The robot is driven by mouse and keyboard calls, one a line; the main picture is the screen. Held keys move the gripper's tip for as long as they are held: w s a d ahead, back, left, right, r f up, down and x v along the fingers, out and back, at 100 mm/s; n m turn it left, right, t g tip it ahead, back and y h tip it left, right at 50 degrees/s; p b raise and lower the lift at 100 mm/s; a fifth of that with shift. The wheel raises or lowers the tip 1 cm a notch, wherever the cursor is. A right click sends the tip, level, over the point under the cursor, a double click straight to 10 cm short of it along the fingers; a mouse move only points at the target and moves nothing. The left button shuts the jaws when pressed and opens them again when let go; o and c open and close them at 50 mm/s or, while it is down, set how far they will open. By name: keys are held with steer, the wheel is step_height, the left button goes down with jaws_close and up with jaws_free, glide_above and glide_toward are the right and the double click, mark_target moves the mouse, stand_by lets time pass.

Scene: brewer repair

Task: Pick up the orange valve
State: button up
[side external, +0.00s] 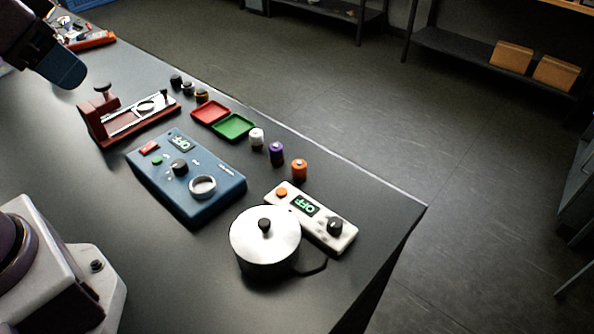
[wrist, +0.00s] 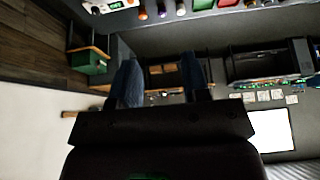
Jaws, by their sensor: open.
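The orange valve (side external: 299,169) is a small upright cylinder on the dark table, near its far edge, in the side view. It stands at the right end of a row with a purple valve (side external: 276,153) and a white valve (side external: 257,138). In the wrist view the orange valve (wrist: 142,14) is small, near the top edge. My gripper (side external: 64,70) is in the upper left of the side view, well away from the orange valve. In the wrist view my gripper (wrist: 163,72) has its two blue fingers apart, with nothing held between them.
Left of the valves are a green tray (side external: 234,127) and a red tray (side external: 209,111). A blue control box (side external: 187,180), a white controller (side external: 312,216) and a metal pot (side external: 265,243) stand in front. A red fixture (side external: 125,120) is further left.

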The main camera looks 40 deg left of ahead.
steer(key=shift+o, duration=0.2)
steer(key=o, duration=0.4)
